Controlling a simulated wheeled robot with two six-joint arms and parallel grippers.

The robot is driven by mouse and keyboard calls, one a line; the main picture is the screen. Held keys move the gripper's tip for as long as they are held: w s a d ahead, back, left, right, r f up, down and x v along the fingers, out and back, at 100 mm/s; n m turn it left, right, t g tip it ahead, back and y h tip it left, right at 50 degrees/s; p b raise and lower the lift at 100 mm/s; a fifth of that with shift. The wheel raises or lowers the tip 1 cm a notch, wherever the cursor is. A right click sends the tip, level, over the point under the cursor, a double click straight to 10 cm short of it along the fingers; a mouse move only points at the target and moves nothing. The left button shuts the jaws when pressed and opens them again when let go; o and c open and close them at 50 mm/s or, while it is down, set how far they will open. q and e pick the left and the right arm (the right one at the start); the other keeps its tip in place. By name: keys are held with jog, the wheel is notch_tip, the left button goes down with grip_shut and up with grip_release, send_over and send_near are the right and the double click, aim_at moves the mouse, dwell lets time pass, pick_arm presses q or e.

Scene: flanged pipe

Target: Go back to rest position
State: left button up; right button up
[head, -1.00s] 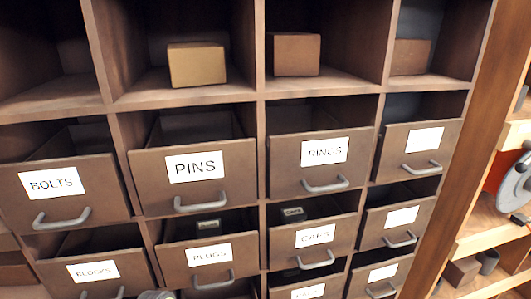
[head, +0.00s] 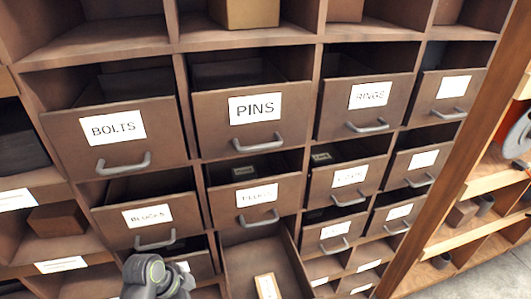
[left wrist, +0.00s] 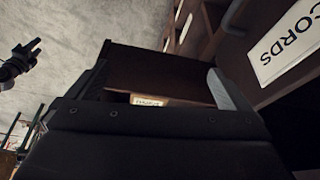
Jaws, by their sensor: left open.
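My left gripper (left wrist: 160,85) is open in the left wrist view, its dark fingers spread apart. Between and beyond the fingers are a brown drawer-like panel and a small tan box with a white label (left wrist: 149,101). I cannot tell that the fingers touch either. In the head view only a grey and black joint of my arm (head: 152,275) shows at the bottom; the fingers are out of frame. A dark gripper-like shape (left wrist: 20,62), probably my right gripper, shows at the left of the left wrist view, too small to judge its jaws.
A wooden drawer cabinet fills the head view, with drawers labelled BOLTS (head: 112,128), PINS (head: 254,108) and RINGS (head: 370,95). A lower drawer (head: 250,262) is pulled out, with a labelled box (head: 267,287) inside. A RECORDS label (left wrist: 290,45) is close to my left gripper.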

pick_arm(q)
jog(key=s+a+r+n+t+y, duration=0.1)
jog(key=s+a+r+n+y, duration=0.15)
jog(key=s+a+n, duration=0.6)
jog(key=s+a+r+n+t+y, duration=0.1)
jog(key=s+a+r+n+y, duration=0.3)
jog(key=s, duration=0.7)
notch_tip(320, 180, down, 32)
jog(key=n+g+h+b, duration=0.1)
jog(key=b, duration=0.5)
jog(key=s+f+b, duration=0.2)
jog(key=s+f, duration=0.5)
jog(key=f, duration=0.3)
jog(key=s+d+f+g+b, duration=0.1)
jog(key=s+f+b, duration=0.1)
jog(key=s+f, duration=0.6)
notch_tip(320, 180, down, 3)
jog(key=shift+d+r+h+b, duration=0.1)
jog(key=shift+d+h+b, duration=0.05)
jog(key=shift+h+b, duration=0.2)
pick_arm(e)
notch_tip(320, 180, down, 11)
jog(key=shift+d, duration=0.15)
jog(key=shift+w+r, duration=0.1)
jog(key=shift+w, duration=0.05)
jog(key=shift+c, duration=0.5)
